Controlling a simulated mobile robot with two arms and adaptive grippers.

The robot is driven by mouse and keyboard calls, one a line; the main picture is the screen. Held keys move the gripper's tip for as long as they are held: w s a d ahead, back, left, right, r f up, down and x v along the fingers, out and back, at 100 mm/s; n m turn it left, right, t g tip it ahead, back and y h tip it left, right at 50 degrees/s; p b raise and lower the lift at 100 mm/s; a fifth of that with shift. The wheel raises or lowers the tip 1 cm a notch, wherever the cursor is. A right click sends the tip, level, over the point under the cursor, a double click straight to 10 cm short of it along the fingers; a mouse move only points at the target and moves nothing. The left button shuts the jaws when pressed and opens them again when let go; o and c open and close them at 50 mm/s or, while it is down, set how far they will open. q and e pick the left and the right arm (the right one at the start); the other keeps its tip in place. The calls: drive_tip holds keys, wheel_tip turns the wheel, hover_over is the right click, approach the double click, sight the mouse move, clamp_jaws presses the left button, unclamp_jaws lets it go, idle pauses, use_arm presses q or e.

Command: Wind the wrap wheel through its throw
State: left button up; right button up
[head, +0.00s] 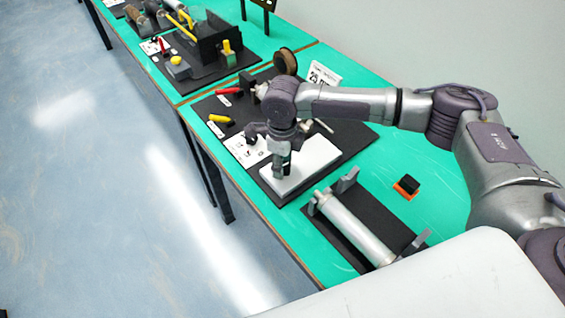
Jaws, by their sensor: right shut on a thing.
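My right gripper (281,163) points down over a white flat block (307,163) on a black board (357,137). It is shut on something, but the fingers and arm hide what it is. I cannot make out a wheel between the fingers. A brown round wheel or spool (285,61) stands upright at the back of the same board, behind my right wrist and apart from the fingers. I cannot tell whether it is the wrap wheel. A thin pale rod (324,125) shows just right of my wrist. My left gripper is not in view.
A yellow handle (220,118) and a red handle (229,91) are at the board's left. A silver roller (353,229) lies on a nearer black board. An orange and black block (406,187) sits on the green table (448,180). Another station (205,50) stands farther back.

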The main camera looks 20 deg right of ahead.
drive_tip(key=o, duration=1.2)
drive_tip(key=shift+c, duration=0.2)
wheel_tip(320, 180, up, 12)
